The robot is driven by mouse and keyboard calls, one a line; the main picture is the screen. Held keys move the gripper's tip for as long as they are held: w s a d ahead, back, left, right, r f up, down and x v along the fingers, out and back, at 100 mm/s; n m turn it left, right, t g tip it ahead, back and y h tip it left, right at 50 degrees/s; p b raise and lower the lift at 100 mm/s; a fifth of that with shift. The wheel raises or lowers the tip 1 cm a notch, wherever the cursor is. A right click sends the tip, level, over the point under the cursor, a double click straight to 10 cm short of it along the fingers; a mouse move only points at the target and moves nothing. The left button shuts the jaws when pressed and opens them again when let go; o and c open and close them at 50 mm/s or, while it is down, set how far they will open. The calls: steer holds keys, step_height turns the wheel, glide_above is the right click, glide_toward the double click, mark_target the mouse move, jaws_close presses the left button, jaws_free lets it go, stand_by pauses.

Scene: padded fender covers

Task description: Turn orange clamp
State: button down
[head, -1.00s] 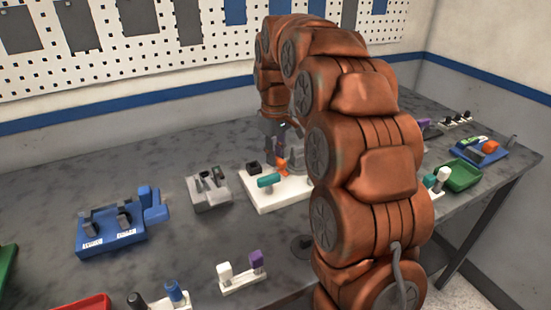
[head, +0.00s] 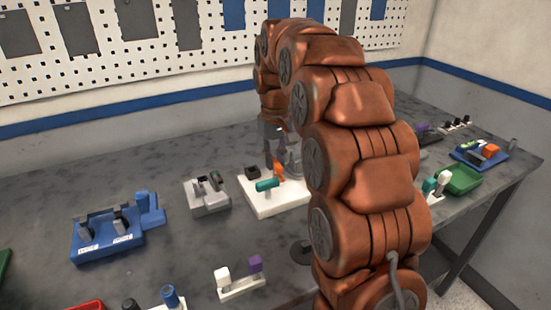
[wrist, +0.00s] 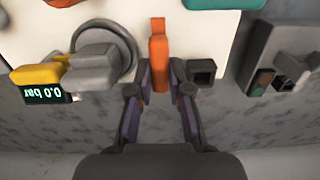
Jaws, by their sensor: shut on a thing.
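The orange clamp (wrist: 158,62) is an upright orange handle in the middle of the wrist view, on a white base plate (wrist: 205,35). My gripper (wrist: 159,78) has its two purple-grey fingers on either side of the handle's near end and is shut on it. In the head view the clamp (head: 279,170) shows as a small orange patch at the back of the white plate, with my gripper (head: 275,148) over it. My arm hides the right part of the plate there.
A teal handle (head: 267,185) and a black square socket (wrist: 201,72) are on the same plate. A grey round fitting with a yellow lever (wrist: 36,74) and a 0.0 bar display stands close beside the clamp. A grey fixture (head: 207,197) is left of the plate; bare table lies between.

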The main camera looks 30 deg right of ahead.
mark_target(275, 160)
steer(key=c, duration=1.1)
jaws_free()
steer(key=shift+r, duration=3.75)
